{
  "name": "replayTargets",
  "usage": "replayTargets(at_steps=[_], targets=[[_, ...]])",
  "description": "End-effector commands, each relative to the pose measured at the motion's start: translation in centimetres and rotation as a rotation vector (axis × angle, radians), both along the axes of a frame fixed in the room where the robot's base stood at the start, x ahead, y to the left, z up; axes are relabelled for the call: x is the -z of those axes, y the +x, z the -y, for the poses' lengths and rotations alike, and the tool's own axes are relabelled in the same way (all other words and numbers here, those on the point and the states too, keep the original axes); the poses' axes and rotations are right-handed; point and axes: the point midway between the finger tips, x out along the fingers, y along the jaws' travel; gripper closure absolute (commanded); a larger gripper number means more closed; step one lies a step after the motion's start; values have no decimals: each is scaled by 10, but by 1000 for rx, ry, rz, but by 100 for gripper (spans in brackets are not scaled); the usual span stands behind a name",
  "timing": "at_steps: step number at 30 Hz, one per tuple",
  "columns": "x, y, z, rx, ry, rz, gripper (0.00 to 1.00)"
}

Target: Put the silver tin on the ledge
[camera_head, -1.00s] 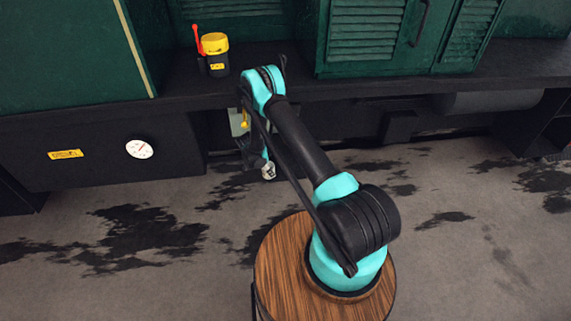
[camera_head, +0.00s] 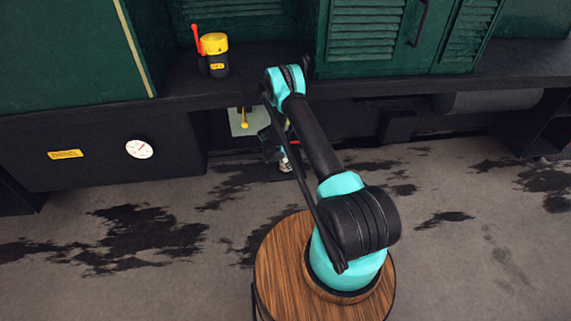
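The silver tin (camera_head: 285,164) is a small pale shape at the lower end of my arm, low in front of the dark recess. My gripper (camera_head: 282,155) is small and partly hidden behind my own arm. It appears shut on the tin, which moves along with it, though the fingers are not clear. A long dark ledge (camera_head: 420,88) runs under the green cabinets, higher and behind the tin.
A pale panel with a yellow handle (camera_head: 243,121) is in the recess below. A white gauge (camera_head: 139,149) is on the black front. The ledge right of the pot looks clear.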

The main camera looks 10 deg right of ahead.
Motion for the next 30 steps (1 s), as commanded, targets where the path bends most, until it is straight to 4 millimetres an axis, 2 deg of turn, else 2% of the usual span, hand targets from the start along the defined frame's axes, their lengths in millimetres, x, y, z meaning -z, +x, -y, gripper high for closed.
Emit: replayTargets(at_steps=[5, 6, 11, 20, 26, 30], targets=[[2, 0, 0, 0, 0, 0, 77], [3, 0, 0, 0, 0, 0, 45], [3, 0, 0, 0, 0, 0, 26], [2, 0, 0, 0, 0, 0, 26], [-13, -2, -6, -1, 0, 0, 26], [-11, -13, -34, -5, 0, 0, 26]])
